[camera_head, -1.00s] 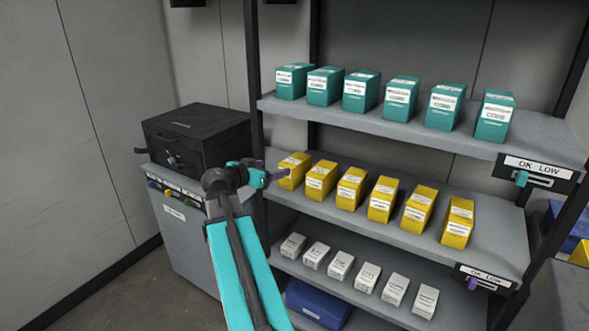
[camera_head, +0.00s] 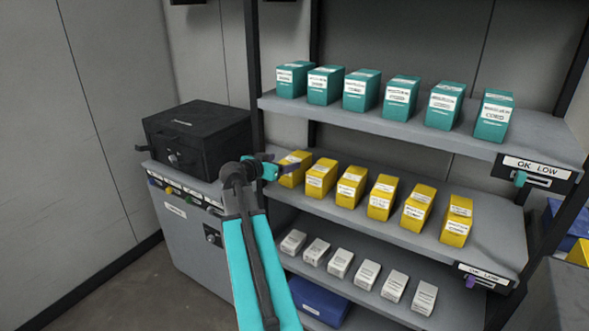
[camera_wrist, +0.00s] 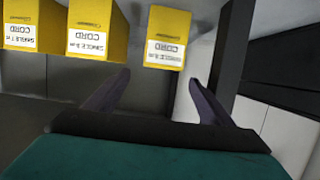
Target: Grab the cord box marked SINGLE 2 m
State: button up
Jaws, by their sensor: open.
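Yellow cord boxes stand in a row on the middle shelf (camera_head: 395,222). The leftmost yellow box (camera_head: 294,172) is nearest my gripper (camera_head: 291,166). In the wrist view, three yellow boxes show upside down: the right one (camera_wrist: 167,38), the middle one (camera_wrist: 97,30) and the left one (camera_wrist: 21,25). Their labels read CORD; the middle and left labels also read SINGLE, with lengths too small to be sure of. My gripper (camera_wrist: 159,78) is open and empty, its fingers pointing at the right box, which lies just beyond the tips.
Teal boxes (camera_head: 360,92) line the top shelf and small white boxes (camera_head: 340,264) the bottom shelf. A dark shelf post (camera_wrist: 232,50) stands close beside the right finger in the wrist view. A black case (camera_head: 198,137) sits on a grey cabinet (camera_head: 190,245) at left.

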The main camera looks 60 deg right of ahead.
aim_at(294, 159)
jog(key=shift+x, duration=1.1)
jog(key=shift+d, duration=0.1)
jog(key=shift+p+x, duration=0.7)
jog(key=shift+x, duration=2)
jog(key=c, duration=1.3)
jog(key=shift+r, duration=0.15)
jog(key=shift+r+b, duration=0.5)
jog(key=shift+r, duration=0.95)
jog(key=a+b, duration=0.3)
jog(key=a, duration=1.5)
jog(key=shift+r+b, duration=0.1)
jog(key=shift+b, duration=0.25)
